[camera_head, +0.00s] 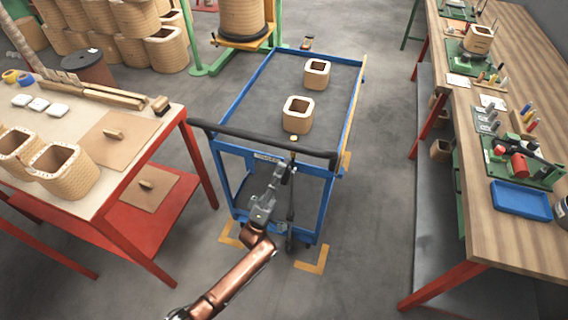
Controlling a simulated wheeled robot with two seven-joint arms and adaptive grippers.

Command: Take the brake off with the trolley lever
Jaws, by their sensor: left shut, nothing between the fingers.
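The blue trolley (262,62) stands in the middle of the floor with its black push handle (235,133) toward me. The trolley lever is a dark upright rod (290,205) at the middle of the near end, with a small yellowish knob (293,138) by the handle. My left gripper (286,168) is shut and empty, just below the handle and beside the lever. I cannot tell whether it touches the lever. My right gripper is out of view.
Two coils (298,115) stand on the trolley deck. Yellow floor marks (312,259) lie by its near wheels. A red-legged table (150,150) with coils is on the left. A wooden workbench (470,130) runs along the right. Grey floor (375,190) between trolley and workbench is clear.

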